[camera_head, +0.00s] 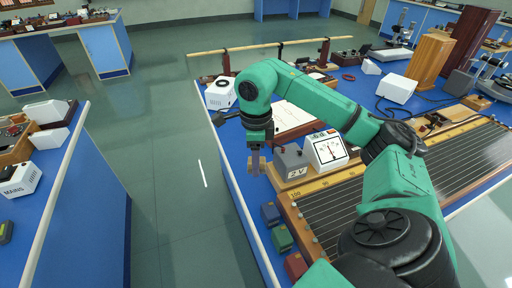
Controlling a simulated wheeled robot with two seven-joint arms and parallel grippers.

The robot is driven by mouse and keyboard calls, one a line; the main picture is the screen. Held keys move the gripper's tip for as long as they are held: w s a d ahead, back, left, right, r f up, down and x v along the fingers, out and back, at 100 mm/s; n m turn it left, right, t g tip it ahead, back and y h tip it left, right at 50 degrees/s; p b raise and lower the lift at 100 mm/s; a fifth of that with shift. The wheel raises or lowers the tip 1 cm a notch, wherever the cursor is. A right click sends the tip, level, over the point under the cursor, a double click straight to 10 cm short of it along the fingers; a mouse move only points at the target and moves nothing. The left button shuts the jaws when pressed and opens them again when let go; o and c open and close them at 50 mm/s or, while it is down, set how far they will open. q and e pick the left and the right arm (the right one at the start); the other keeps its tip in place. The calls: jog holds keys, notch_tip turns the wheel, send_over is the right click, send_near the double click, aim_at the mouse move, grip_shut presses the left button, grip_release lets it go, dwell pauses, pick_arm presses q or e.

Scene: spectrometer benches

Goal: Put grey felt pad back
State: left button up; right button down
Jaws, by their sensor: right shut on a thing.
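My right gripper (256,167) points down over the left edge of the blue bench (229,160), left of the grey box beside the white meter. It is shut on a narrow grey piece (256,158) that appears to be the grey felt pad; it is small and mostly hidden by the fingers. A blue pad (271,213), a green pad (282,238) and a red pad (296,265) lie in a row along the bench's near-left edge. My left gripper is not in view.
A white meter (326,150) and a grey box (291,160) stand just right of the gripper. Open floor (175,190) lies left.

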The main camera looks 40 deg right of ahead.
aim_at(256, 194)
notch_tip(256, 194, down, 11)
jog(key=shift+s+f+p, duration=0.1)
jog(key=shift+p, duration=0.5)
jog(key=shift+f, duration=0.4)
jog(key=shift+c, duration=1.7)
grip_release()
jog(key=shift+r, duration=0.4)
notch_tip(256, 194, up, 12)
jog(key=shift+f+b, duration=0.15)
jog(key=shift+b, duration=0.65)
